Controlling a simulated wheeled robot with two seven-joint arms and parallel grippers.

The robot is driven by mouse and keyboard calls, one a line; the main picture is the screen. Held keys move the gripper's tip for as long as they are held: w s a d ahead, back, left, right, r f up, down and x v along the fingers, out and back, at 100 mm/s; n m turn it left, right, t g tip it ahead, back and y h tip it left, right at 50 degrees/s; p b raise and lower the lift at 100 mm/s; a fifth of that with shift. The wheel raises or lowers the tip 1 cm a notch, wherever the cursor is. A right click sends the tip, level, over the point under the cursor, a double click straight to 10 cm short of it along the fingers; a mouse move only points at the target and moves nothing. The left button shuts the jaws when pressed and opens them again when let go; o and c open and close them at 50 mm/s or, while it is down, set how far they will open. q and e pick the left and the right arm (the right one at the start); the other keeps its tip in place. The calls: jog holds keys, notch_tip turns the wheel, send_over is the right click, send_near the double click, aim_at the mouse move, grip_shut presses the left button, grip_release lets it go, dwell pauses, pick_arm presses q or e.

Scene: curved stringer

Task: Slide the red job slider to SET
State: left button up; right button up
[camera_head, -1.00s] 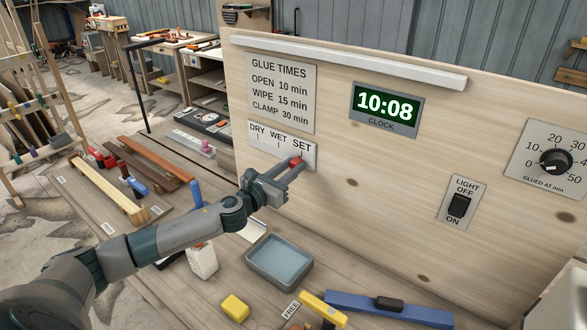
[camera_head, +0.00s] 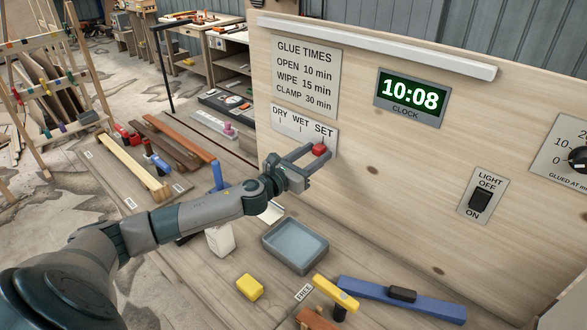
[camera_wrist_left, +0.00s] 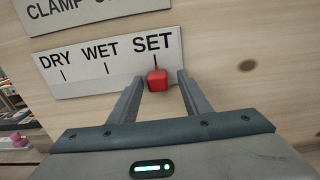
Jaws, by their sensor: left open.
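The red job slider (camera_head: 319,150) is a small red knob on the white DRY WET SET plate (camera_head: 290,123) on the upright wooden panel. It stands under the SET mark, at the right end of the plate. The left wrist view also shows the red slider (camera_wrist_left: 157,80) directly below the SET tick. My left gripper (camera_head: 315,161) is open at the panel, with its two fingers on either side of the slider and a gap visible to each side in the wrist view (camera_wrist_left: 155,90). My right gripper is not in view.
The panel also carries a glue times sign (camera_head: 305,77), a clock (camera_head: 411,97) reading 10:08, a light switch (camera_head: 481,199) and a dial (camera_head: 577,158). Below on the bench are a grey tray (camera_head: 295,246), a yellow block (camera_head: 250,287) and a blue bar (camera_head: 400,300).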

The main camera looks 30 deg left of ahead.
pick_arm(q)
jog(key=s+a+b, duration=0.2)
jog(key=s+b, duration=0.4)
jog(key=s, duration=1.1)
jog(key=shift+b, duration=0.4)
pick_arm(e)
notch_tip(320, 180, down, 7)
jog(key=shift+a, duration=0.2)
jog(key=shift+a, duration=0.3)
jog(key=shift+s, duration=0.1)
